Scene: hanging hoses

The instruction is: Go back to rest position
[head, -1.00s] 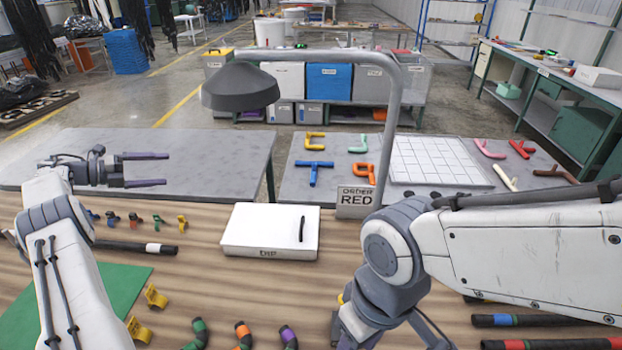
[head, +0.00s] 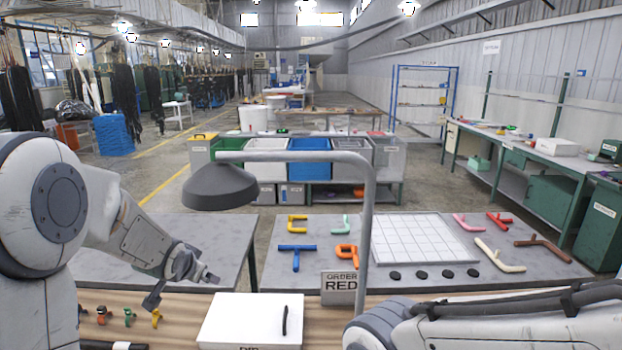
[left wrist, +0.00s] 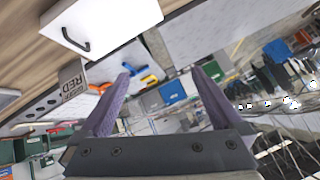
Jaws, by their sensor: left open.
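My left gripper (head: 182,289) is open and empty at the left of the head view, above the front edge of the grey table. Its two spread fingers also show in the left wrist view (left wrist: 162,80), with nothing between them close by. My left arm is bent, with a large joint near the left edge. My right arm (head: 480,325) lies across the bottom right of the head view; its gripper is out of the picture.
A white DIP box (head: 245,318) stands on the wooden bench near my left gripper, with a lamp (head: 220,187) and an ORDER RED sign (head: 340,288) beyond. Coloured hoses and a white grid board (head: 420,240) lie on the back table.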

